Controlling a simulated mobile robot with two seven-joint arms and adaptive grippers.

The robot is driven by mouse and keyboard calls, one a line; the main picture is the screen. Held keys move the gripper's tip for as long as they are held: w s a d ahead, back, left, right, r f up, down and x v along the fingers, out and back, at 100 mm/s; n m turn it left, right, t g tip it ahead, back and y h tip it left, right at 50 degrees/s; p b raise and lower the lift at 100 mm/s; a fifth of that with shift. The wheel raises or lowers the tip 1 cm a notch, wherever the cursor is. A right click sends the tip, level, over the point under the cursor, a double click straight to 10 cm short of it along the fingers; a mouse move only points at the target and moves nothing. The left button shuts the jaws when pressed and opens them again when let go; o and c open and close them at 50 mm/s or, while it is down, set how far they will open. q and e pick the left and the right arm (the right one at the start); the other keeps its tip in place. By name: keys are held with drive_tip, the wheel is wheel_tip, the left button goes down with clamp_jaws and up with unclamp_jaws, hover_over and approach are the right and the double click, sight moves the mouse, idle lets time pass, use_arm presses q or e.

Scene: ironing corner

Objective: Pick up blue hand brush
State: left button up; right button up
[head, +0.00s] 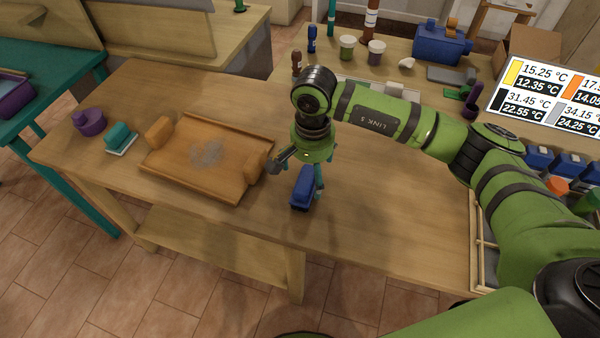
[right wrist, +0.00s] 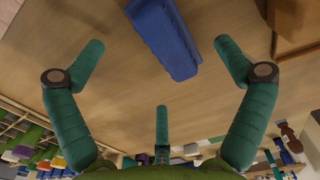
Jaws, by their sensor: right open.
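The blue hand brush (head: 301,190) lies on the wooden table near its front edge, in the middle of the head view. It also shows at the top of the right wrist view (right wrist: 165,38), where its upper end is cut off by the frame. My right gripper (head: 304,176) is over the brush and partly covers it in the head view. In the right wrist view its teal fingers (right wrist: 163,62) are spread wide with nothing between them, and the brush lies beyond the fingertips. My left gripper is not in view.
An orange tray (head: 165,165) with grey dust lies left of the brush, with orange blocks at its sides. A teal-and-white brush (head: 120,138) and a purple object (head: 89,122) are farther left. Jars, bottles and a blue box (head: 440,45) stand behind. The table right of the brush is clear.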

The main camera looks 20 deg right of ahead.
sight(309, 182)
drive_tip(key=shift+f, duration=0.45)
drive_tip(key=shift+s+f+p, duration=0.2)
drive_tip(key=shift+f+p, duration=0.15)
drive_tip(key=shift+p, duration=0.05)
drive_tip(key=f+p, duration=0.1)
drive_tip(key=f, duration=0.3)
drive_tip(key=shift+s+a+f+p, duration=0.1)
drive_tip(key=shift+a+f+p, duration=0.1)
drive_tip(key=shift+p, duration=0.15)
drive_tip(key=shift+f, duration=0.25)
drive_tip(key=c, duration=0.4)
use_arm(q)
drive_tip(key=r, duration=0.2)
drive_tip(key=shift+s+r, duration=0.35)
use_arm(e)
drive_tip(key=c, duration=0.8)
